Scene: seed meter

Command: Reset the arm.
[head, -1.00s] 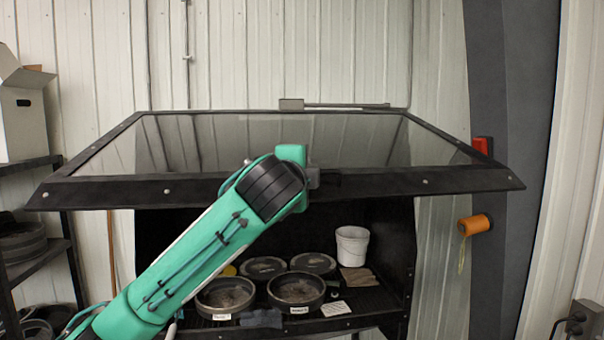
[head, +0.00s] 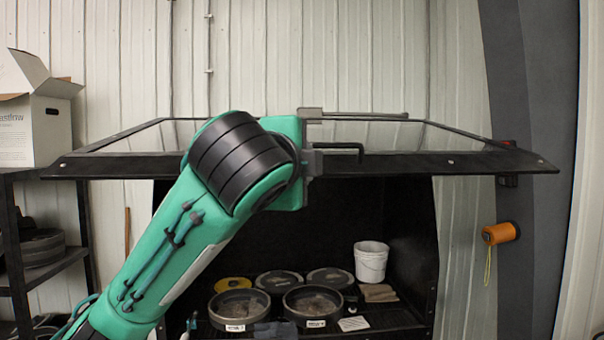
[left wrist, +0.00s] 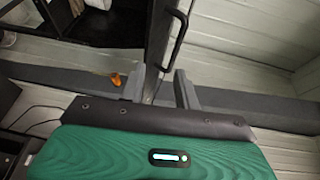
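A dark-framed glass lid (head: 420,165) stands raised over a black cabinet, seen almost edge-on. A black bar handle (head: 345,147) is on its front edge; it also shows in the left wrist view (left wrist: 179,38). My left gripper (head: 312,162) is at the front edge, just left of the handle. In the left wrist view its two grey fingers (left wrist: 161,82) are apart, with the handle's lower end near the gap between their tips. I cannot tell whether they touch it. My right gripper is in no view.
Inside the cabinet are several round pans (head: 313,303), a white bucket (head: 371,262) and a yellow disc (head: 233,284). A shelf with a white box (head: 35,125) stands left. An orange object (head: 500,233) hangs on the right.

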